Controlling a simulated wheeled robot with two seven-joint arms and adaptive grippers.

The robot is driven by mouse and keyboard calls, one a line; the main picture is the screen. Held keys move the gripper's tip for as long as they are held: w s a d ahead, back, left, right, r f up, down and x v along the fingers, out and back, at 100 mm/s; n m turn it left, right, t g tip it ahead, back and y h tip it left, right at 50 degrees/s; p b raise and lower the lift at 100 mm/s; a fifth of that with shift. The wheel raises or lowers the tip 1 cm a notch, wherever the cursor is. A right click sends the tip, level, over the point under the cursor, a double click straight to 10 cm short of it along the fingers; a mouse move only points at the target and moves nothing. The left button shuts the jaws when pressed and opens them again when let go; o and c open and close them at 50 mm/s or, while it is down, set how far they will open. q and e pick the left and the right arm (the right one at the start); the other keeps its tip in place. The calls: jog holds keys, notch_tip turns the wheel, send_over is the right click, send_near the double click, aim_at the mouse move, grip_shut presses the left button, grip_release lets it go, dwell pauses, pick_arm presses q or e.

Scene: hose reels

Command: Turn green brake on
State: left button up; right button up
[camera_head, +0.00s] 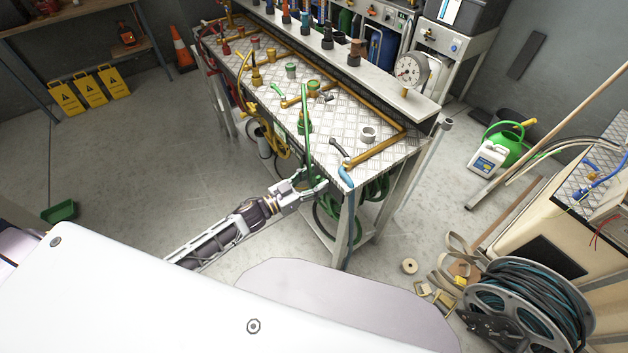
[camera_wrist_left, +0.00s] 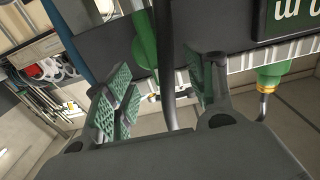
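My left gripper (camera_head: 314,183) is at the front edge of the metal workbench (camera_head: 385,150), beside the green hose (camera_head: 305,110) that hangs over that edge. In the left wrist view the left gripper (camera_wrist_left: 165,95) is open, its green-padded fingers apart. A dark bar (camera_wrist_left: 165,60) and a green part (camera_wrist_left: 145,45) show in and beyond the gap; I cannot tell whether either finger touches them. Coiled green hose (camera_head: 375,190) shows under the bench, partly hidden by a bench leg. I cannot make out which green part is the brake. My right gripper is not in view.
A green fitting with a yellow ring (camera_wrist_left: 268,80) is at the right in the wrist view. A blue hose (camera_head: 347,185) hangs at the bench corner. A cable reel (camera_head: 530,305) and loose straps (camera_head: 450,265) lie at the lower right.

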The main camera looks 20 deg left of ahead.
pick_arm(q)
jog(key=c, duration=0.9)
